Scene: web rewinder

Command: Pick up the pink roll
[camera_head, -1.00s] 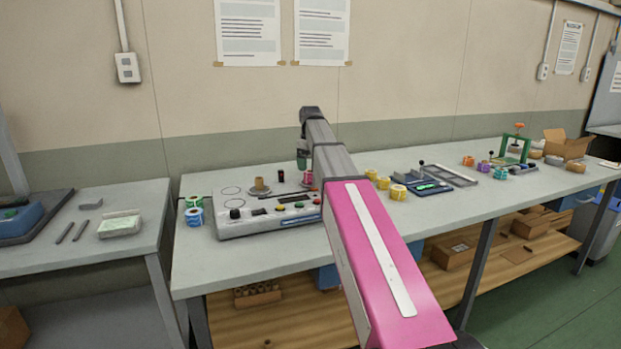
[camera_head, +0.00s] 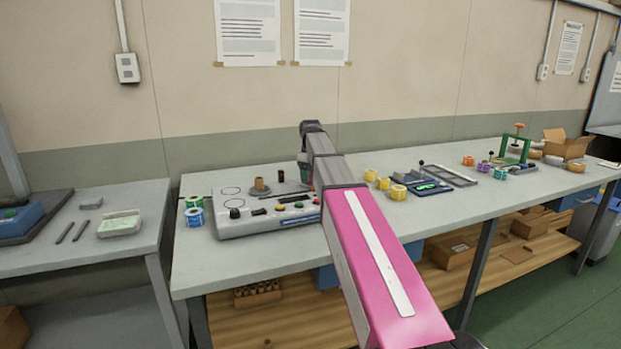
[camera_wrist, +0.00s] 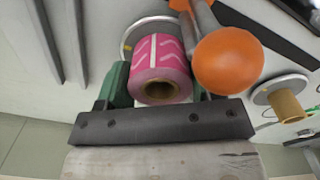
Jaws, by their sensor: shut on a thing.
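The pink roll (camera_wrist: 158,68) has white stripes and a brown core, and shows in the wrist view between the green fingers of my gripper (camera_wrist: 160,88). The gripper is shut on it. A pale disc (camera_wrist: 135,38) shows behind the roll; I cannot tell whether the roll still touches it. In the head view my gripper (camera_head: 305,168) is at the right rear of the grey rewinder machine (camera_head: 268,212), and my arm hides the roll there.
An orange ball knob (camera_wrist: 228,62) on a grey lever is close beside the roll. A brown core (camera_wrist: 286,106) stands on another disc at right. Blue and green rolls (camera_head: 194,214) are left of the machine, yellow rolls (camera_head: 398,192) right. The bench front is clear.

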